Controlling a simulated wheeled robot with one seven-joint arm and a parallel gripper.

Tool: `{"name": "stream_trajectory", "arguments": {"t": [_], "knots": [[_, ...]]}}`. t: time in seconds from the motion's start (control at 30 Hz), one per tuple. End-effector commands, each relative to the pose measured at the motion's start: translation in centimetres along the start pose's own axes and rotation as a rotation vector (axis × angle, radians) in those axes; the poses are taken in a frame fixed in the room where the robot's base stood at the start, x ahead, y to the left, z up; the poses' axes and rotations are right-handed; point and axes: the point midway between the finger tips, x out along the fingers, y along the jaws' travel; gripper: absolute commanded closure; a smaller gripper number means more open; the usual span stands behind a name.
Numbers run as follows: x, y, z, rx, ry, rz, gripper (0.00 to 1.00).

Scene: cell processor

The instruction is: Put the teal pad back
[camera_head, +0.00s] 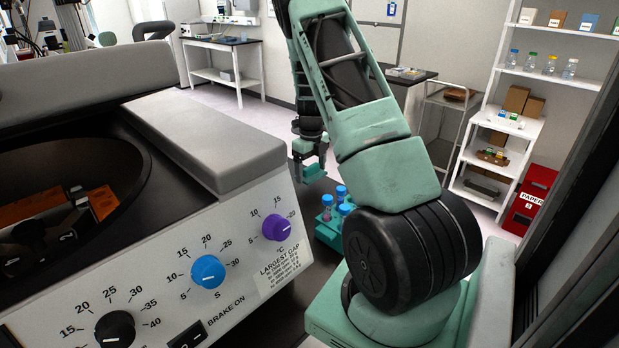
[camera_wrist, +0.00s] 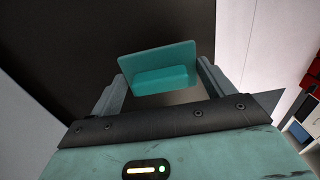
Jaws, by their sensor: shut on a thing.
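The teal pad (camera_wrist: 160,68) is between the two fingers of my gripper (camera_wrist: 160,85) in the wrist view. It looks like a flat plate with a thicker block along its lower side. My gripper is shut on it. In the head view my gripper (camera_head: 311,160) hangs in the gap to the right of the grey machine, and the pad (camera_head: 314,172) shows small at its lower end. The place the pad belongs cannot be made out.
The grey machine (camera_head: 203,143) with blue, purple and black knobs fills the left. A teal rack (camera_head: 328,234) of blue-capped tubes stands below my gripper, beside my arm. White shelves (camera_head: 556,78) and a red bin (camera_head: 527,199) stand at the right. A dark surface lies under my gripper.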

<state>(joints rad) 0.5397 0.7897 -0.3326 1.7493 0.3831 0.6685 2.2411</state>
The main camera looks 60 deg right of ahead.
Motion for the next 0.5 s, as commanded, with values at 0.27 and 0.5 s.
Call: {"name": "stream_trajectory", "arguments": {"t": [0.27,0.5], "knots": [[3.0,0.0,-0.1,0.001,0.002,0.002,0.40],[3.9,0.0,0.1,-0.001,-0.002,-0.001,0.40]]}}
